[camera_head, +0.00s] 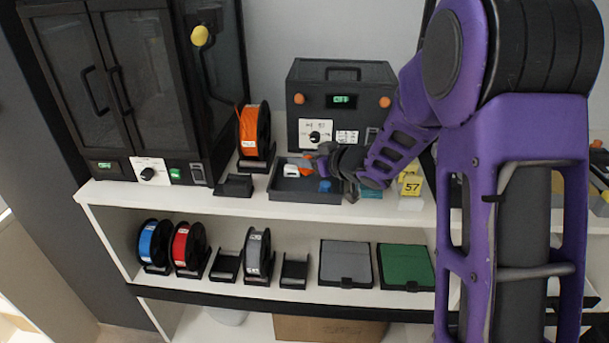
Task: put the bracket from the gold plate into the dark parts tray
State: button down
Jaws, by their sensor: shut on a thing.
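The dark parts tray (309,196) sits on the top shelf in front of the dark control box. My gripper (317,165) is over the tray, reaching in from the right. It is shut on a small piece, taken as the bracket, whose shape is too small and too covered to make out. A white piece (291,170) shows at the tray's left side, close to the fingertips. A blue piece (325,186) lies in the tray below my gripper.
An orange spool (254,131) on its stand and an empty black holder (234,186) stand left of the tray. The control box (341,95) stands close behind.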

aim_at(306, 173)
notch_tip(306, 173, down, 4)
jog(key=shift+r+b, duration=0.15)
jog(key=shift+b, duration=0.35)
jog(key=shift+r, duration=0.1)
jog(key=shift+s+f, duration=0.2)
jog(key=shift+f, duration=0.5)
jog(key=shift+c, duration=2.1)
grip_release()
jog(key=shift+s+f, duration=0.1)
jog(key=shift+f, duration=0.05)
jog(key=shift+d+r, duration=0.2)
jog(key=shift+r, duration=0.4)
jog(key=v, duration=0.4)
jog(key=p+v, duration=0.1)
jog(key=v, duration=0.2)
jog(key=p+v, duration=0.1)
jog(key=v, duration=0.3)
jog(key=shift+d+r, duration=0.15)
jog(key=shift+r, duration=0.35)
